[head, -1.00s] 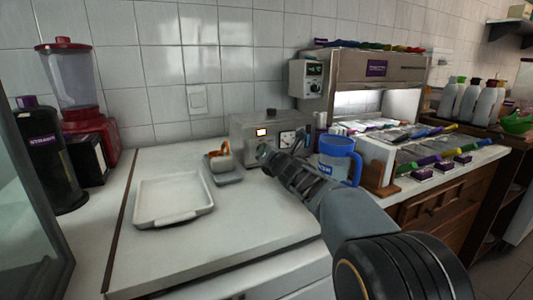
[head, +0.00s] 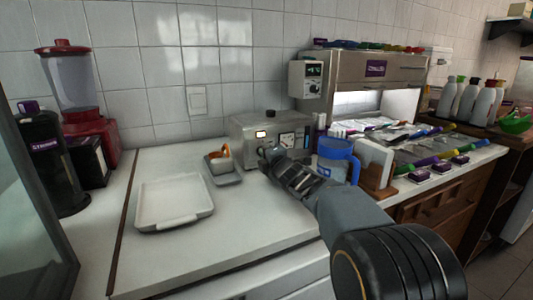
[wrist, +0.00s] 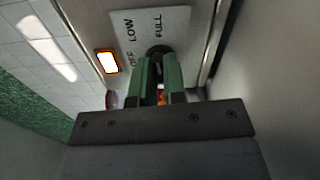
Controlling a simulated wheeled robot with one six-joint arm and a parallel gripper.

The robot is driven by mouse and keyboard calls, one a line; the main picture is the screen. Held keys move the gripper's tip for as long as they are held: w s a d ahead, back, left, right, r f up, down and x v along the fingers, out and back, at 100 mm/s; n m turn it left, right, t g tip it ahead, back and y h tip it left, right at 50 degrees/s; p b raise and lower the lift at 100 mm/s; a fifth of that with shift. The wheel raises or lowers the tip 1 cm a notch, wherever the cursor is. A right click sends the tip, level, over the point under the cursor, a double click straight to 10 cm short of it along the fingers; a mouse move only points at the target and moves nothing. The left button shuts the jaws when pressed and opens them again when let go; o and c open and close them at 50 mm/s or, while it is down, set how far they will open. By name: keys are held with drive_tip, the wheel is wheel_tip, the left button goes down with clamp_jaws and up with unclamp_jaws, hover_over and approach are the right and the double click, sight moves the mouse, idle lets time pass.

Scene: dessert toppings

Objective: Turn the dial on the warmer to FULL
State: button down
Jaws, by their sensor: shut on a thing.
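The warmer (head: 245,128) is a grey metal box at the back of the counter, with a lit orange lamp (head: 261,134) and a pale dial plate (head: 288,140) on its front. In the wrist view the dial plate (wrist: 178,22) reads OFF, LOW and FULL, and the lamp (wrist: 107,61) glows beside it. The dark round dial (wrist: 158,50) is partly hidden by my fingers. My gripper (wrist: 158,72) has its green fingers shut on the dial. In the head view my gripper (head: 270,156) is at the warmer's front. The dial's pointer is hidden, so its setting cannot be read.
The front counter is clear.

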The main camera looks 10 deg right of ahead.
drive_tip(key=shift+m, duration=0.6)
drive_tip(key=c, duration=1.2)
unclamp_jaws()
